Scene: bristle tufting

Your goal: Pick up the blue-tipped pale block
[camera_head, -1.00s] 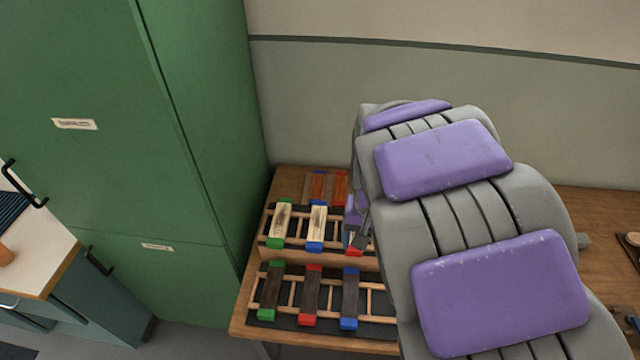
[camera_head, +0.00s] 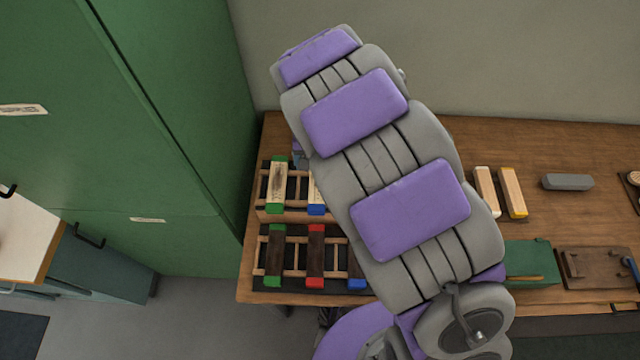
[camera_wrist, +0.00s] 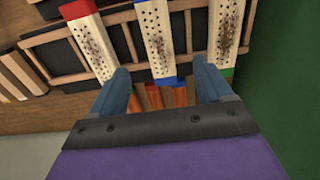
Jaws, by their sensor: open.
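The blue-tipped pale block (camera_head: 316,195) lies on the upper wooden rack, partly hidden by my arm in the head view. In the wrist view the block (camera_wrist: 159,40) is speckled with dark holes, and its blue end lies between the fingers. My gripper (camera_wrist: 161,72) is open, with one blue finger on each side of the block's line. I cannot tell how far above the block the fingers are. A green-tipped pale block (camera_head: 277,185) lies beside it, also at right in the wrist view (camera_wrist: 227,35). A red-tipped pale block (camera_wrist: 92,40) is on the other side.
A lower rack holds dark blocks, one red-tipped (camera_head: 315,255). A tall green cabinet (camera_head: 170,120) stands close at left, and a wall is behind the table (camera_head: 560,145). Two pale blocks (camera_head: 485,192), a grey block (camera_head: 567,182) and a green box (camera_head: 530,262) are at right.

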